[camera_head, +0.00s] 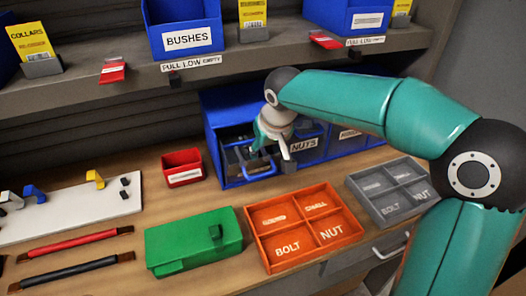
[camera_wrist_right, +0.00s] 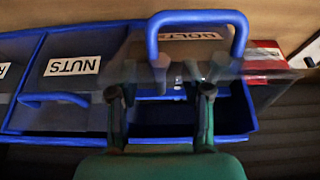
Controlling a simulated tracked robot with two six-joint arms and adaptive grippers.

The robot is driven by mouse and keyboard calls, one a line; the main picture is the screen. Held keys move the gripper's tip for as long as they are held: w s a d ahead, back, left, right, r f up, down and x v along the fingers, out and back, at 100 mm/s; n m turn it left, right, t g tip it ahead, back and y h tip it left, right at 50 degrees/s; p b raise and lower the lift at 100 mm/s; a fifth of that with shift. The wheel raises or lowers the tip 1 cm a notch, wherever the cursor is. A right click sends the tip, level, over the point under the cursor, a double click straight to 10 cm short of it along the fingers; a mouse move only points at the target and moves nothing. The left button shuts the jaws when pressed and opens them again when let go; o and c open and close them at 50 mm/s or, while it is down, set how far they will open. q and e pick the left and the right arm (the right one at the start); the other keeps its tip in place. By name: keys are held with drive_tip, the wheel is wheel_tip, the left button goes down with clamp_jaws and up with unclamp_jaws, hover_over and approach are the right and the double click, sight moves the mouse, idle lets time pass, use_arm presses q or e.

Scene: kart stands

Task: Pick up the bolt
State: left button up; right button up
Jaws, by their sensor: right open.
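The blue drawer cabinet (camera_head: 213,150) stands under the shelf. Its left drawer (camera_head: 262,175) is pulled out; in the right wrist view its label reads BOLTS (camera_wrist_right: 195,36), with a blue handle (camera_wrist_right: 197,17). My right gripper (camera_head: 272,152) reaches down at this open drawer, and its fingers (camera_wrist_right: 180,80) are apart over the drawer. Small pale bits (camera_wrist_right: 179,79) show between the fingers, too blurred to tell as a bolt. No bolt is clearly visible in either view. My left gripper is out of view.
The NUTS drawer (camera_head: 303,146) is beside the open one. A small red bin (camera_head: 183,168) stands to its left. An orange tray (camera_head: 262,250), a grey tray (camera_head: 352,190) and a green box (camera_head: 190,243) are in front. My right arm crosses above the grey tray.

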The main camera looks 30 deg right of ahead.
drive_tip(key=shift+c, duration=0.2)
clamp_jaws()
drive_tip(key=shift+r, duration=0.1)
